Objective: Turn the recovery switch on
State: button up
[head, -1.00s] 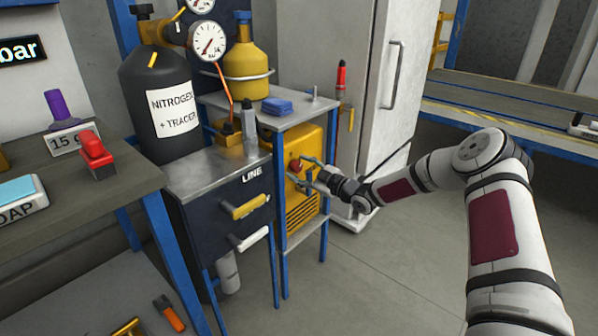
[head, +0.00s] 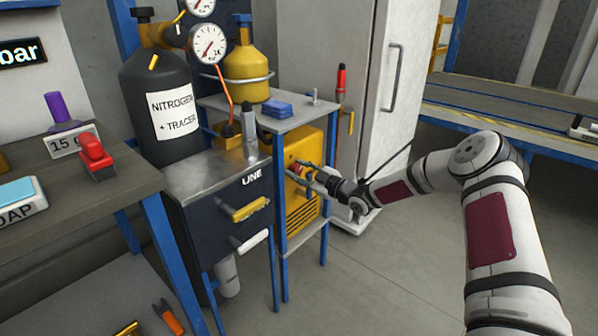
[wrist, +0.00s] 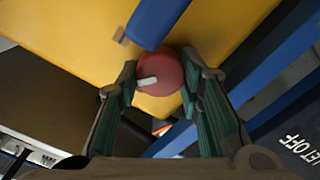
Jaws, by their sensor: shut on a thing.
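The switch is a round red knob with a pale mark (wrist: 160,74) on the front of a yellow machine (head: 306,200). The machine stands under a small metal-topped stand. In the wrist view my gripper (wrist: 160,82) has its fingertips on the two sides of the red knob and is shut on it. The pale mark points toward the left finger. In the head view my gripper (head: 302,172) reaches the machine's front from the right, and its fingers partly hide the knob.
Blue legs of the stand (head: 282,245) flank the machine. A dark cabinet marked LINE (head: 225,215) with a yellow handle (head: 245,209) is to the left. A tall light cabinet (head: 390,100) stands behind my forearm. The floor in front is open.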

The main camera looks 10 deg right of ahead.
jog(key=m, duration=0.5)
jog(key=shift+d+m, duration=0.15)
jog(key=shift+m, duration=2.25)
jog(key=o, duration=1.2)
jog(key=shift+w, duration=0.1)
jog(key=shift+c, duration=0.2)
jog(key=v, duration=1.2)
